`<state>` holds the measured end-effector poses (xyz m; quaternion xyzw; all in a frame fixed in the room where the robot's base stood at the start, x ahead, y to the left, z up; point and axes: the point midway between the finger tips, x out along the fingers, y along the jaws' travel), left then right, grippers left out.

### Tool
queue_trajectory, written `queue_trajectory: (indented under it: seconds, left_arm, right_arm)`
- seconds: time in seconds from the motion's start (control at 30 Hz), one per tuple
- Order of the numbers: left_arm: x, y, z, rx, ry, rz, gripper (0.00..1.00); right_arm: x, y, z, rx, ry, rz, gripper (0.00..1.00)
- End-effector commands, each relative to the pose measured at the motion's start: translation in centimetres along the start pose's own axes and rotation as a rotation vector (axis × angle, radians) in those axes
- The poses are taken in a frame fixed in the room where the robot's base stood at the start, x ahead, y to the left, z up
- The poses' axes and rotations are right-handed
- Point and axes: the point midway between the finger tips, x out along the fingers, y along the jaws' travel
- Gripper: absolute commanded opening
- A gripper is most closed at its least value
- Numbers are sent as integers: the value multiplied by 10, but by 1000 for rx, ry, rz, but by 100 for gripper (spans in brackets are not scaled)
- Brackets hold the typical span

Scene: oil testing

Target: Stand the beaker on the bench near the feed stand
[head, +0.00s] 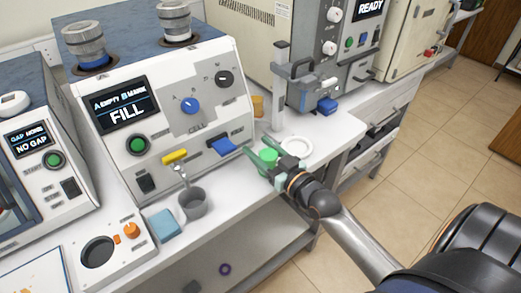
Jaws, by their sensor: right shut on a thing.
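My right gripper (264,160) reaches in from the lower right, with its fingers over the white bench. It is shut on a small green-looking vessel (268,156), which I take to be the beaker. The fingers hide part of it, and I cannot tell whether its base touches the bench. A grey upright post (279,90) stands just behind it, probably the feed stand. A white round dish (297,146) lies on the bench just right of the gripper. My left gripper is not in view.
An amber object (258,105) stands behind. The bench's front edge runs close under the gripper.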

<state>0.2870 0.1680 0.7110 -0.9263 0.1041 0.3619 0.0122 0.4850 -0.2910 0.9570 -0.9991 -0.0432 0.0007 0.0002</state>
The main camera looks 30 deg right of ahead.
Motion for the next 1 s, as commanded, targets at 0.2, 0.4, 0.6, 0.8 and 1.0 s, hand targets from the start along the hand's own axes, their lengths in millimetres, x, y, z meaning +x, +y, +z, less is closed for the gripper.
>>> queue_trajectory:
  seconds: [0.2, 0.4, 0.6, 0.8, 1.0]
  left_arm:
    - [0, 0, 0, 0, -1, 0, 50]
    - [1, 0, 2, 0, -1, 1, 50]
    - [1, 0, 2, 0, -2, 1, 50]
    - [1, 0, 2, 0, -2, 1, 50]
    - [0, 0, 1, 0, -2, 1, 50]
  right_arm:
    - [0, 0, 1, -1, 3, 0, 0]
    - [0, 0, 5, -1, 1, 0, 62]
    - [0, 0, 4, -1, 1, 0, 84]
    - [0, 0, 4, -1, 1, 0, 90]
    - [-3, 0, 2, -1, 0, 0, 90]
